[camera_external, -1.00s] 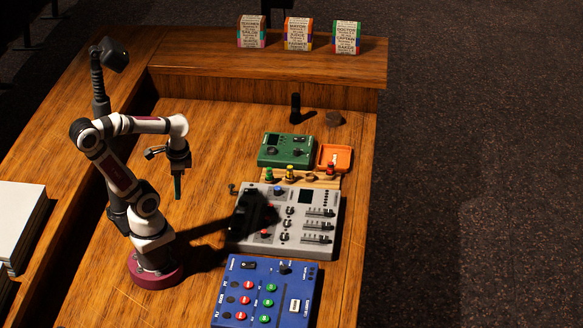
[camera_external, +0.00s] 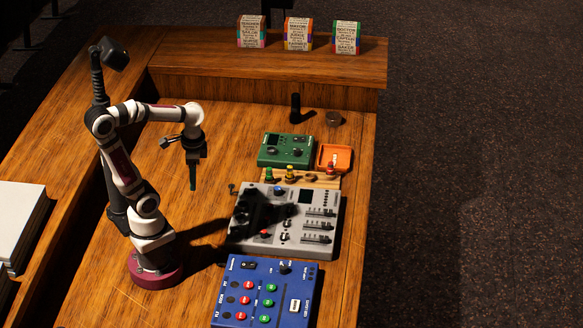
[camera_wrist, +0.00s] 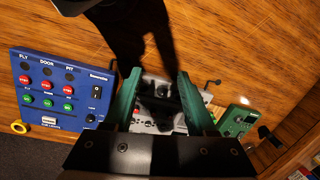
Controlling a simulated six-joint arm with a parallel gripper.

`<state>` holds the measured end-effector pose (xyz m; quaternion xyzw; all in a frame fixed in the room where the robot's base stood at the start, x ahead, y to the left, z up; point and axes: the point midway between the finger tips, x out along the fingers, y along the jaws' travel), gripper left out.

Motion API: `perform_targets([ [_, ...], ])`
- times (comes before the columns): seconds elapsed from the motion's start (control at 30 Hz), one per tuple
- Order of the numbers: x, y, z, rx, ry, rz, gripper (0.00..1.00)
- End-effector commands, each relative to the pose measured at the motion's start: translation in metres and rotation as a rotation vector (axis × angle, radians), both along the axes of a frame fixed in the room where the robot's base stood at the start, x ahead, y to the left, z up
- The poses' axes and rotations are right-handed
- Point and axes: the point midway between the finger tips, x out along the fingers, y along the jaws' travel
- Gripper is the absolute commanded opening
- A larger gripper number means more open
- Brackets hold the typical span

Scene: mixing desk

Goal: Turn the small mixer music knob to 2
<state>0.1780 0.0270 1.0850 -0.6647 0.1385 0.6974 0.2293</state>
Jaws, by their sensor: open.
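A small green mixer (camera_external: 284,150) with dark knobs lies at the back right of the desk; it also shows in the wrist view (camera_wrist: 237,121). Its knob labels are too small to read, so I cannot tell which knob is music. A larger grey mixer (camera_external: 318,199) with knobs and sliders lies in front of it; part of it shows between my fingers in the wrist view (camera_wrist: 150,110). My gripper (camera_external: 193,188) points down above bare desk, left of both mixers. In the wrist view its green fingers (camera_wrist: 158,78) are apart with nothing held.
A blue button panel (camera_external: 266,291) lies nearest. Coloured pieces stand on a wooden strip (camera_external: 323,184) between the mixers, beside an orange tray (camera_external: 334,157). A black upright object (camera_external: 295,109) stands behind the green mixer. Bare desk lies left of the devices.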

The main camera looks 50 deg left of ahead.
Motion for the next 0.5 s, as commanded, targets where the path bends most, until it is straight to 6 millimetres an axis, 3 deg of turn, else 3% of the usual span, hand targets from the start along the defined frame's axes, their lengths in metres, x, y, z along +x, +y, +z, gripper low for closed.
perform_targets([
  [0.1,0.094,-0.017,0.005,-0.042,0.002,-0.078,0.56],
  [0.23,0.182,-0.037,-0.013,-0.081,-0.01,-0.153,0.56],
  [0.33,0.218,-0.047,-0.028,-0.098,-0.017,-0.186,0.56],
  [0.5,0.231,-0.05,-0.048,-0.103,-0.02,-0.197,0.56],
])
